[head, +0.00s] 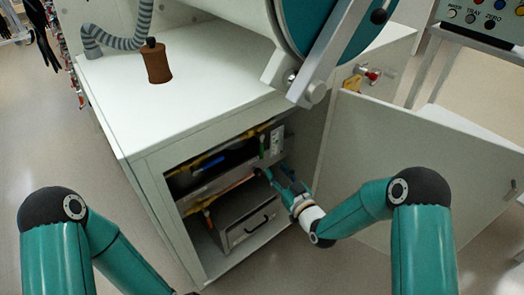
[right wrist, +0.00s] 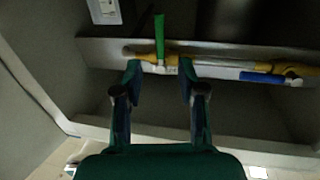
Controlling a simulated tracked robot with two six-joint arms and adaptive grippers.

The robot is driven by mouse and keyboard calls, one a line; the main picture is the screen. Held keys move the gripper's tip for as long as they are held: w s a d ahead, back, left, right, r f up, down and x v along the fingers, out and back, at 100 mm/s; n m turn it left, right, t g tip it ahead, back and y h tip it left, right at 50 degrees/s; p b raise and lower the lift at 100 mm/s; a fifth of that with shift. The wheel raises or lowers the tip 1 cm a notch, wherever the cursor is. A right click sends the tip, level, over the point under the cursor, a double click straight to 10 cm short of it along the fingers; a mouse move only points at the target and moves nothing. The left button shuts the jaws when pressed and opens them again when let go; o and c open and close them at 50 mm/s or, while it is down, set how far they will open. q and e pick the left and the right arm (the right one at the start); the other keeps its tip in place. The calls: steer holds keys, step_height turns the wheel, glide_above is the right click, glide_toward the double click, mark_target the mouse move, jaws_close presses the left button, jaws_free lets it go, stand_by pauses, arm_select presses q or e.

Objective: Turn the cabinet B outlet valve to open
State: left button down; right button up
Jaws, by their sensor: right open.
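In the right wrist view a green lever (right wrist: 159,38) stands across a yellow and silver pipe (right wrist: 222,67), pointing up in the picture. A blue lever (right wrist: 265,77) lies along the same pipe further right. I cannot read which one is the cabinet B outlet valve. My right gripper (right wrist: 160,74) is open, with one finger on each side of the green lever's base; whether they touch it is unclear. In the head view the right gripper (head: 268,176) reaches into the open cabinet (head: 150,181). My left gripper is out of view.
A grey box with a black handle (head: 245,218) sits in the lower compartment.

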mark_target(261, 150)
steer(key=b+x, duration=0.1)
steer(key=x, duration=1)
steer(key=shift+f, duration=0.1)
jaws_close()
